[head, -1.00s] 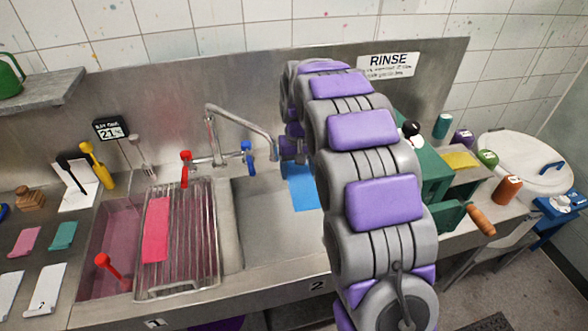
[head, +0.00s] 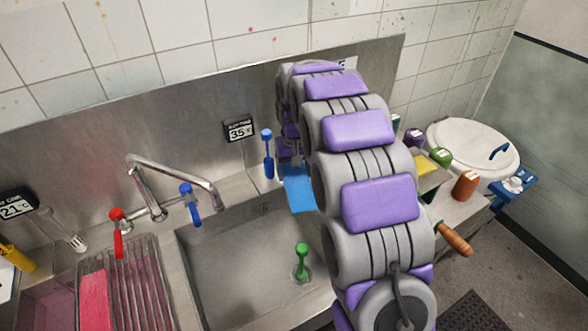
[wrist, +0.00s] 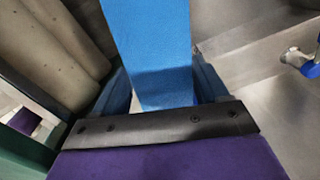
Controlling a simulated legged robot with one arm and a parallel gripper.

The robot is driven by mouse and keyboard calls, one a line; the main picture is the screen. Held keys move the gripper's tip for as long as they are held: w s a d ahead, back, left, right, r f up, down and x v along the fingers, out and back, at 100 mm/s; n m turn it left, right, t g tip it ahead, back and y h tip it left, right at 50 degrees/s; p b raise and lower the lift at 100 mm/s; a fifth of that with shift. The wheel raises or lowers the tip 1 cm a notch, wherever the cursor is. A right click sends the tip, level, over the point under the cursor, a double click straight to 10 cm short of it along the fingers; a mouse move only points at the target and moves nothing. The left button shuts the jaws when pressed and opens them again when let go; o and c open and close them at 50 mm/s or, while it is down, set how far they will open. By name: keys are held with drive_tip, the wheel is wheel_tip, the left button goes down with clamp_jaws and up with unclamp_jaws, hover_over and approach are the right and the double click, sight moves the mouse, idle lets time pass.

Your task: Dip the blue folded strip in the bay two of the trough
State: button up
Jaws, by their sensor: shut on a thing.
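The blue folded strip (head: 300,187) hangs beside my arm in the head view, in front of the back right part of the grey basin in the picture. It also fills the top middle of the wrist view (wrist: 150,45), between the fingers. My gripper (wrist: 165,90) is shut on it. In the head view my arm mostly hides the gripper. The trough's grey basin (head: 215,262), numbered 2 in the earlier head view, holds a green-handled plug (head: 301,262). Its right side is hidden by my arm. I cannot tell how high the strip is above it.
A faucet (head: 165,190) with red (head: 117,230) and blue (head: 189,200) handles stands behind the trough. A rack (head: 130,285) with a pink strip (head: 95,300) covers part of the left bay. A blue-handled tool (head: 267,155) stands behind the basin. Bottles (head: 466,186) stand at right.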

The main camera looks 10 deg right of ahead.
drive_tip(key=shift+s+a+f, duration=0.15)
drive_tip(key=shift+a+f, duration=0.2)
drive_tip(key=shift+a, duration=0.1)
drive_tip(key=s+a+f+n+p, duration=0.1)
drive_tip(key=s+a+f+n, duration=0.1)
drive_tip(key=s+a+f, duration=0.4)
drive_tip(key=s+a+f+n, duration=0.1)
drive_tip(key=s+a+f, duration=0.2)
drive_tip(key=a+f, duration=0.35)
drive_tip(key=shift+s+a+f+b, duration=0.1)
drive_tip(key=shift+a+f+b, duration=0.15)
drive_tip(key=shift+f+b, duration=1.4)
drive_tip(key=shift+s+a+f+b, duration=0.1)
drive_tip(key=shift+a+f+b, duration=0.15)
drive_tip(key=shift+f, duration=2.75)
drive_tip(key=shift+a+f+b, duration=0.2)
drive_tip(key=shift+f+b, duration=0.75)
drive_tip(key=shift+f, duration=1.35)
drive_tip(key=shift+w+a, duration=0.25)
drive_tip(key=shift+a, duration=0.1)
drive_tip(key=shift+s+d+p, duration=0.4)
drive_tip(key=shift+d+p, duration=0.05)
drive_tip(key=shift+d, duration=0.25)
